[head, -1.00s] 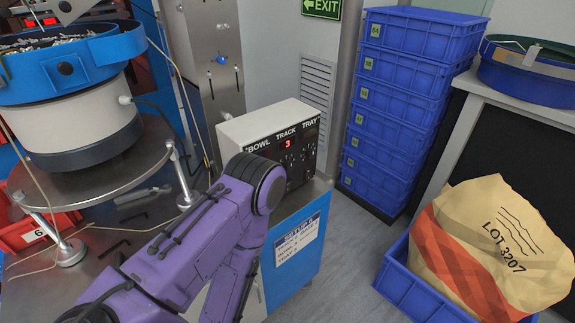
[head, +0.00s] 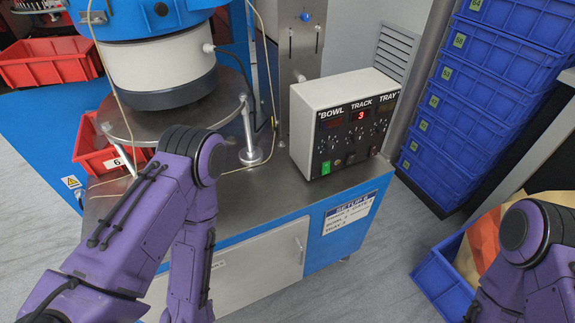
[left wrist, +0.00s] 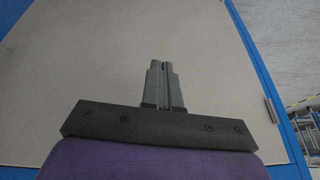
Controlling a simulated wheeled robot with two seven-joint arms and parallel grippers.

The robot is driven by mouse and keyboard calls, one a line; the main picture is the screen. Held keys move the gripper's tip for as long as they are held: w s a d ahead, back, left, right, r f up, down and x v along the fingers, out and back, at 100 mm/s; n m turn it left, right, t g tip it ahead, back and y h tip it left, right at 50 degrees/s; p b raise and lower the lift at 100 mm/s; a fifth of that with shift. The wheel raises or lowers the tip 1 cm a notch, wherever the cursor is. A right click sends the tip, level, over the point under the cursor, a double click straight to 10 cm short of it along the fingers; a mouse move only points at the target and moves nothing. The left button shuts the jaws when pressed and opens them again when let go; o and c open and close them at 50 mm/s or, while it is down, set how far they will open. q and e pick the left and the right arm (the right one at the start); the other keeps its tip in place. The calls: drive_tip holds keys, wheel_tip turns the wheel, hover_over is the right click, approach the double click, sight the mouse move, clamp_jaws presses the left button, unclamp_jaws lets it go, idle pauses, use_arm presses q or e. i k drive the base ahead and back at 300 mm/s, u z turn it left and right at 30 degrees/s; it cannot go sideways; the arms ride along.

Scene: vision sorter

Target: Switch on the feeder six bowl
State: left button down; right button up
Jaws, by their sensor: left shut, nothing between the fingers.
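The feeder bowl (head: 150,18) is blue and sits on a white drum (head: 160,65) at the upper left of the head view. The control box (head: 343,121) is white with a black front marked BOWL, TRACK and TRAY. A red 3 glows under TRACK, and a green switch (head: 325,167) shows at its lower left. My left arm is in front of the cabinet in the head view, with its gripper out of sight there. In the left wrist view my left gripper (left wrist: 164,66) is shut and empty, facing a plain pale panel (left wrist: 70,75). My right gripper is out of view.
The steel bench top (head: 245,205) is clear before the box. A setup label (head: 350,213) is on the cabinet front. Blue crates (head: 455,125) are stacked at the right, and a blue bin (head: 436,278) holds a paper sack. Red bins (head: 48,62) are at the left.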

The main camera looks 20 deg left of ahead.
sight(325, 170)
drive_tip(key=z, duration=0.4)
drive_tip(key=k, duration=0.75)
drive_tip(key=z, duration=1)
drive_tip(key=k, duration=0.65)
drive_tip(key=z, duration=0.55)
drive_tip(key=i, duration=0.85)
drive_tip(key=u, duration=0.45)
drive_tip(key=i, duration=0.75)
drive_tip(key=u, duration=1.3)
drive_tip(key=i, duration=0.45)
drive_tip(key=u, duration=0.5)
